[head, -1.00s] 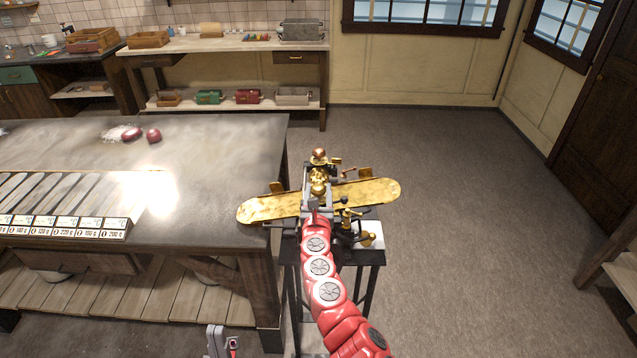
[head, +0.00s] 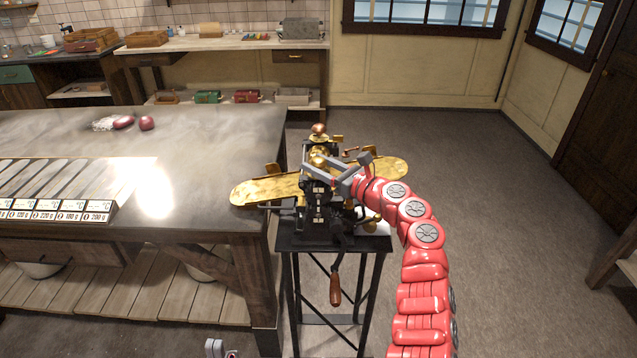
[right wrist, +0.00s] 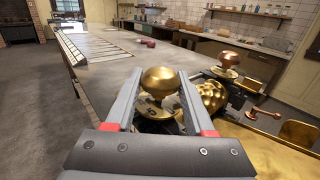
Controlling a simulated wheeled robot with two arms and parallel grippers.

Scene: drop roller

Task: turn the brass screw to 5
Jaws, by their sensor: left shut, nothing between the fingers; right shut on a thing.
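The brass screw (head: 318,160) has a round knob on top of the black and brass roller machine (head: 318,205). In the right wrist view the brass screw (right wrist: 162,80) stands between the two fingers of my right gripper (right wrist: 158,92), which is shut on it. A dial (right wrist: 156,106) with dark marks shows under the knob, partly hidden; I cannot read its number surely. In the head view my right gripper (head: 330,170) reaches the knob from the right. My left gripper (head: 214,348) is shut and empty at the bottom edge, mostly out of view, away from the machine.
The machine stands on a dark metal stand (head: 330,243), beside a big table (head: 220,150). A crank with a wooden handle (head: 335,288) hangs in front. A copper knob (head: 319,129) is behind the screw. Brass trays stick out left (head: 262,190) and right (head: 390,167). The floor to the right is clear.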

